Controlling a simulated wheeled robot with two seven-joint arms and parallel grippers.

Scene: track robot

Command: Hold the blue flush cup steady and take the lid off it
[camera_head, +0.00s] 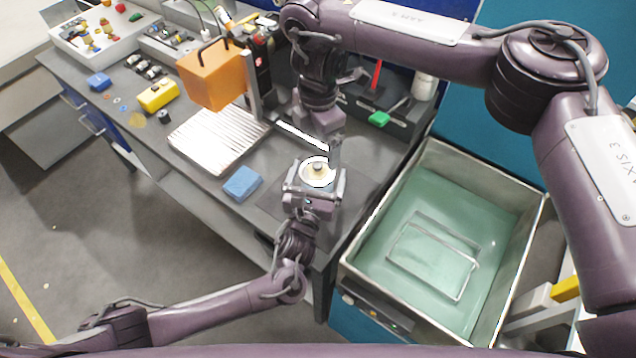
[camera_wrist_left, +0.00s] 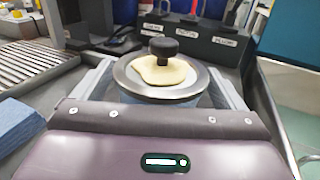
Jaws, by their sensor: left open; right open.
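The flush cup (camera_wrist_left: 160,97) stands upright on the bench, its bluish body mostly hidden under its lid. The lid (camera_head: 319,172) has a shiny metal rim, a cream centre and a dark knob, and sits on top of the cup; the lid also shows in the left wrist view (camera_wrist_left: 124,78). My left gripper (camera_head: 316,184) is open with one finger on each side of the cup; I cannot tell whether they touch it.
A blue block (camera_head: 242,184) and a ribbed metal plate (camera_head: 217,138) lie left of the cup. An orange box (camera_head: 211,75) is behind them. A dark rack (camera_wrist_left: 205,50) stands behind the cup. A metal-rimmed basin (camera_head: 366,217) with greenish contents is to the right.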

